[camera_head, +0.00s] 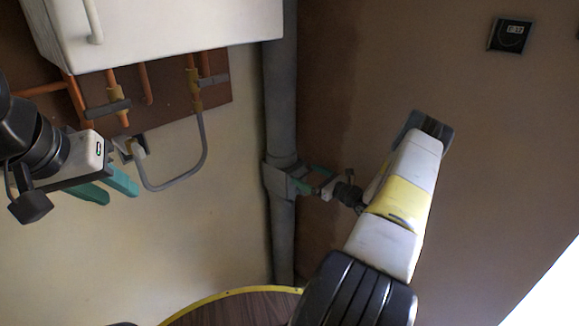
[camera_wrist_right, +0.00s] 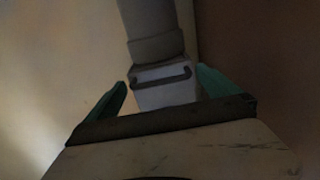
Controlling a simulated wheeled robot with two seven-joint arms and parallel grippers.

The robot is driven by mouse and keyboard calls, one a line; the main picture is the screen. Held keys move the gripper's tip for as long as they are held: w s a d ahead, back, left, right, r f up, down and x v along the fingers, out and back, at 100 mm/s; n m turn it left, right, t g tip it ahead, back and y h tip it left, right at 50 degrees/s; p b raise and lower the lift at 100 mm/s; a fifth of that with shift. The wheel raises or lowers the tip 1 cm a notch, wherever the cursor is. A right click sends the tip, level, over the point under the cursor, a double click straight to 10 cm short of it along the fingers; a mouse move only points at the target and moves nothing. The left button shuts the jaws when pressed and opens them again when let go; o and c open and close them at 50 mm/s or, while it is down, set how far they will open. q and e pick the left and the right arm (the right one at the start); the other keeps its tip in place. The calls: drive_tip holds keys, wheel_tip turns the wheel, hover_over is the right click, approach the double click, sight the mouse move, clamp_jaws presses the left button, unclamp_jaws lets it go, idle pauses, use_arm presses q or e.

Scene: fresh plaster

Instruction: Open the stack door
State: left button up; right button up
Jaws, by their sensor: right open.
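The grey stack (camera_head: 281,110) is a vertical pipe in the corner of the room. Its door (camera_head: 276,181) is a pale grey box face low on the pipe, and it looks closed. In the right wrist view the door (camera_wrist_right: 165,95) carries a dark bar handle (camera_wrist_right: 160,75). My right gripper (camera_head: 316,180) is open at the door, its green fingers (camera_wrist_right: 162,92) to either side of the door and handle in the wrist view. It does not grip the handle. My left gripper (camera_head: 122,191) is at the left, its green fingers apart and empty, away from the stack.
A white boiler (camera_head: 170,30) hangs at upper left, with copper pipes (camera_head: 110,95) and a grey looped hose (camera_head: 200,160) below it. A small dark wall device (camera_head: 511,36) is at upper right. A round, yellow-rimmed brown top (camera_head: 235,308) is at the bottom.

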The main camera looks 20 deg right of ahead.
drive_tip(key=shift+x, duration=0.75)
drive_tip(key=c, duration=1.8)
drive_tip(key=shift+s+f, duration=0.1)
drive_tip(key=shift+s, duration=0.05)
